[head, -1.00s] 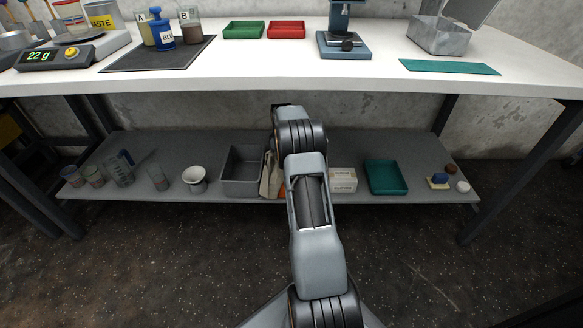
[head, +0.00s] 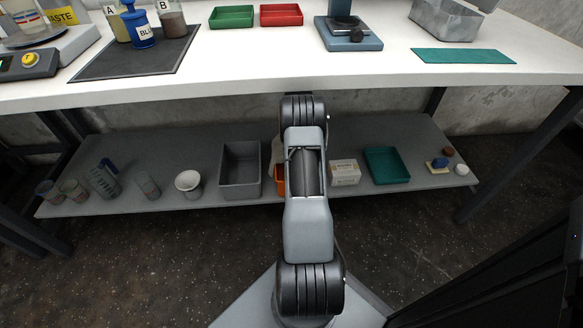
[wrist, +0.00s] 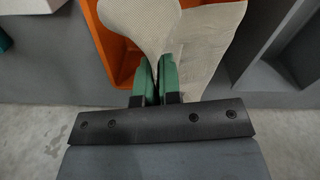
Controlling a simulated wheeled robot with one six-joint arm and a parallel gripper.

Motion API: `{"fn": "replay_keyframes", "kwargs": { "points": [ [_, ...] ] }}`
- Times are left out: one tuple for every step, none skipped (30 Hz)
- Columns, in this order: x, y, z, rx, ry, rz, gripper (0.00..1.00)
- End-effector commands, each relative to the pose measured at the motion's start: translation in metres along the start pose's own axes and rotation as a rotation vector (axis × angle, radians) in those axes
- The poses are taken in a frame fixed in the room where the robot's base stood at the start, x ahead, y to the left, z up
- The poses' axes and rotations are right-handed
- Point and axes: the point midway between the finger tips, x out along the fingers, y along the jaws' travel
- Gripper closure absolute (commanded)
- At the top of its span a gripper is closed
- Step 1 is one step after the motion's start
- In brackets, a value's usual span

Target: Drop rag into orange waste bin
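A cream rag (wrist: 205,45) with a fine woven texture hangs in folds in the wrist view. My gripper (wrist: 157,72) has green fingertips close together, with the gathered lower part of the rag pinched between them. The orange waste bin (wrist: 124,58) is behind and below the rag, which covers much of its opening. In the head view, my arm hides the gripper and most of the bin. Only a strip of the orange bin (head: 281,185) and a bit of the rag (head: 274,155) show on the lower shelf.
On the lower shelf (head: 130,200), a grey bin (head: 241,168) stands left of the orange one. A white box (head: 345,172) and a green tray (head: 387,164) stand to the right. The white bench top (head: 250,70) overhangs the shelf. A dark structure (head: 510,270) is at lower right.

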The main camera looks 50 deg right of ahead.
Motion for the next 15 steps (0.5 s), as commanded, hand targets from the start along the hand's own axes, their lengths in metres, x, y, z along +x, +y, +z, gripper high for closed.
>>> {"fn": "replay_keyframes", "kwargs": {
  "points": [
    [0.0, 0.002, -0.001, 0.004, 0.004, 0.001, 1.0],
    [0.002, 0.003, 0.0, 0.006, 0.004, 0.001, 1.0],
    [0.005, 0.004, 0.0, 0.007, 0.003, 0.001, 1.0],
    [0.007, 0.004, 0.0, 0.007, 0.003, 0.001, 1.0],
    [0.01, 0.005, 0.0, 0.008, 0.003, 0.001, 1.0],
    [0.014, 0.005, 0.0, 0.009, 0.002, 0.001, 1.0],
    [0.018, 0.005, 0.001, 0.009, 0.002, 0.001, 1.0],
    [0.021, 0.006, 0.001, 0.009, 0.002, 0.001, 1.0],
    [0.025, 0.006, 0.001, 0.009, 0.002, 0.001, 1.0],
    [0.029, 0.006, 0.001, 0.009, 0.002, 0.001, 1.0],
    [0.033, 0.006, 0.001, 0.009, 0.002, 0.001, 1.0],
    [0.037, 0.006, 0.001, 0.009, 0.002, 0.001, 1.0],
    [0.041, 0.006, 0.001, 0.009, 0.002, 0.001, 1.0],
    [0.044, 0.006, 0.001, 0.008, 0.002, 0.001, 1.0],
    [0.048, 0.005, 0.001, 0.008, 0.001, 0.0, 1.0]
  ]
}}
